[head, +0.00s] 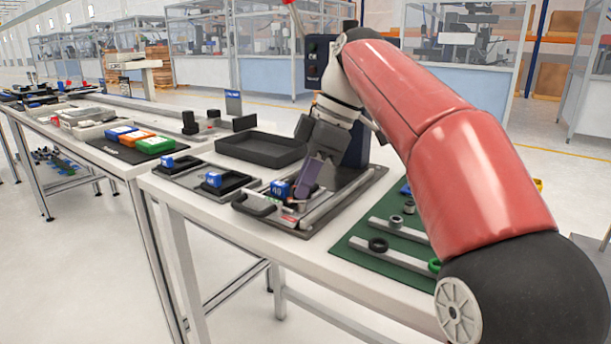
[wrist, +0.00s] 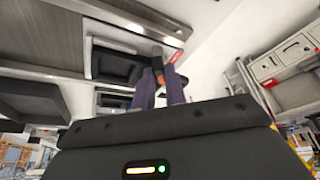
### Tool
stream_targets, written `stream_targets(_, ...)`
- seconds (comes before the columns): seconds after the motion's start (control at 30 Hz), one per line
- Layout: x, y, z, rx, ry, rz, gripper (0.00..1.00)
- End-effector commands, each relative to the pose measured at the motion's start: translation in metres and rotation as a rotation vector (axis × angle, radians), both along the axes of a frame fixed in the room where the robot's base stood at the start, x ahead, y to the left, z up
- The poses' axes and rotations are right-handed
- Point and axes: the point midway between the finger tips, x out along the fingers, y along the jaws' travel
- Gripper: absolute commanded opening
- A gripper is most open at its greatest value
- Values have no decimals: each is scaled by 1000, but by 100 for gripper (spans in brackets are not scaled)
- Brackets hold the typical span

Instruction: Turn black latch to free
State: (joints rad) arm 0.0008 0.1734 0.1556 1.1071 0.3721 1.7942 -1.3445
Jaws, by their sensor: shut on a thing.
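My gripper (head: 299,197) reaches down over the dark fixture plate (head: 322,222) on the white table in the head view. Its purple fingers stand close beside a blue numbered block (head: 280,188). In the wrist view the fingers of my gripper (wrist: 160,76) are closed around a narrow dark piece, which looks like the black latch (wrist: 157,61), with an orange-red part near its lower end. In the head view the latch is mostly hidden by the fingers, and I cannot tell its exact angle.
An empty black tray (head: 262,150) lies behind the fixture. A plate with blue blocks (head: 205,182) is to the left. A green mat (head: 372,246) with rails and rings lies to the right, partly behind my arm. A dark blue upright unit (head: 356,146) stands behind the gripper.

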Motion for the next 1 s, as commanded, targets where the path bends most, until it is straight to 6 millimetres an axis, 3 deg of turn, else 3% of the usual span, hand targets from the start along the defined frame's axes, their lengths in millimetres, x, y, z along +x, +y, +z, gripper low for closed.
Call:
stream_targets(0.5,3,1,0,3,-1,395,0)
stream_targets(1.0,3,1,1,1,-5,507,0)
